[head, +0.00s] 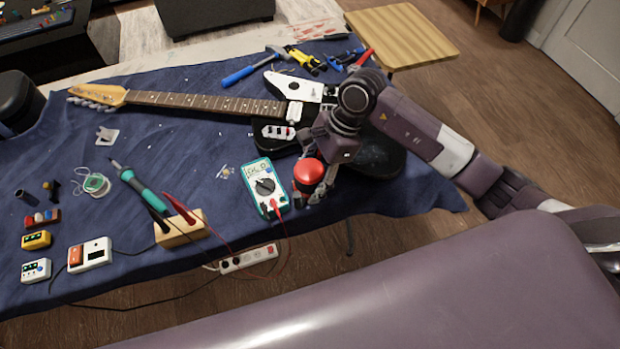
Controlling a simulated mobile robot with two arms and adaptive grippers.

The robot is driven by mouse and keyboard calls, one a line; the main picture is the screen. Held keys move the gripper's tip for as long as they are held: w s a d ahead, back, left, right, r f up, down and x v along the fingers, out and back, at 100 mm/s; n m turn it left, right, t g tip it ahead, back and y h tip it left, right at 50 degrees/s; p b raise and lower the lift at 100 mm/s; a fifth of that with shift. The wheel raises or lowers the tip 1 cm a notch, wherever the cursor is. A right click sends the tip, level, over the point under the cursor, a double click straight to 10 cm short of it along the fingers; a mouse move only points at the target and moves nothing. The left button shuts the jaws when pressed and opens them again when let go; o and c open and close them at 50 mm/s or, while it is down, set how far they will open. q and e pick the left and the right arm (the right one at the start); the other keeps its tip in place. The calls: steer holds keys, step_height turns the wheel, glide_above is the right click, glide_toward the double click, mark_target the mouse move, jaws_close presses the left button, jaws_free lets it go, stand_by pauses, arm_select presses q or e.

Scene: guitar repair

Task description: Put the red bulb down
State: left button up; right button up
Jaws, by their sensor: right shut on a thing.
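The red bulb (308,171) is a round, glossy red thing near the front edge of the blue-clothed table, just right of the multimeter. My right gripper (312,186) reaches in from the right over the guitar body and is shut on the red bulb. The fingers are partly hidden by the bulb, and I cannot tell whether the bulb touches the cloth. My left gripper is not in view.
A teal multimeter (264,188) lies close left of the bulb. The guitar (190,101) lies behind it, partly under my right arm. A soldering iron (140,188) and wooden block (180,229) are left. Blue cloth (400,199) is bare to the right.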

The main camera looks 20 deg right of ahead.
steer(key=shift+f, duration=0.35)
steer(key=shift+f, duration=0.2)
steer(key=o, duration=1.4)
steer(key=shift+r, duration=0.1)
steer(key=shift+c, duration=0.2)
steer(key=shift+r, duration=0.15)
steer(key=b+v, duration=0.1)
steer(key=v, duration=1.1)
